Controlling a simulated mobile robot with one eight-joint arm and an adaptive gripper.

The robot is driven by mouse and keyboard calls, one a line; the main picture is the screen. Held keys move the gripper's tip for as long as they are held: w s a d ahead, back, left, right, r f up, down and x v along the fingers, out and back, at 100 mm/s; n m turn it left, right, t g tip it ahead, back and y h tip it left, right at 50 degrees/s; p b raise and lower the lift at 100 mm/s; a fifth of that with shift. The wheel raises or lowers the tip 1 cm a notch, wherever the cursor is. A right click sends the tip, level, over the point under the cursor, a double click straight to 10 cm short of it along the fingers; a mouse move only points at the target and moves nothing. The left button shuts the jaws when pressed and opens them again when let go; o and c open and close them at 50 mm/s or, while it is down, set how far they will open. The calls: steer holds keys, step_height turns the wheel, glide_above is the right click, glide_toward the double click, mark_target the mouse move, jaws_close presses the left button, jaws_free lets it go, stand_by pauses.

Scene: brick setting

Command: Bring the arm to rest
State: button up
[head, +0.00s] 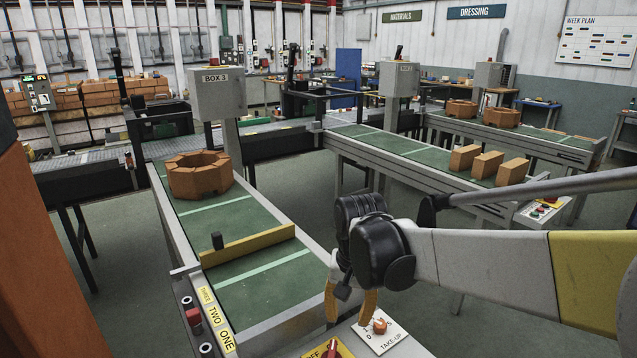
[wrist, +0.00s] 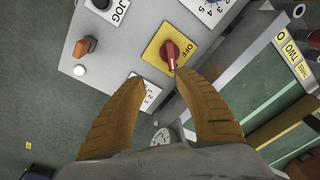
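My gripper (head: 350,304) hangs from my arm over the grey control panel at the bottom of the head view. In the wrist view, its two orange-brown fingers (wrist: 160,82) are apart with nothing between them. The red rotary switch (wrist: 172,54) on a yellow OFF plate lies just beyond the fingertips in that view. I cannot tell whether a finger touches it. The switch also shows at the bottom edge of the head view (head: 332,348). My arm reaches in from the right.
An orange knob (head: 380,326) sits on the TAKE-UP plate beside my gripper. A green conveyor (head: 222,217) on the left carries a brick ring (head: 199,174) and a yellow bar (head: 248,246). Another conveyor (head: 402,150) behind carries three bricks (head: 488,163). Open floor lies between them.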

steer(key=s+d+r+n+t, duration=0.1)
steer(key=s+d+r+t, duration=0.1)
steer(key=s+d, duration=0.4)
steer(key=s+d+r+n+t, duration=0.1)
steer(key=s+d+t, duration=0.3)
steer(key=s, duration=0.6)
steer(key=shift+d+r, duration=0.8)
steer(key=shift+d, duration=0.45)
steer(key=shift+w, duration=0.1)
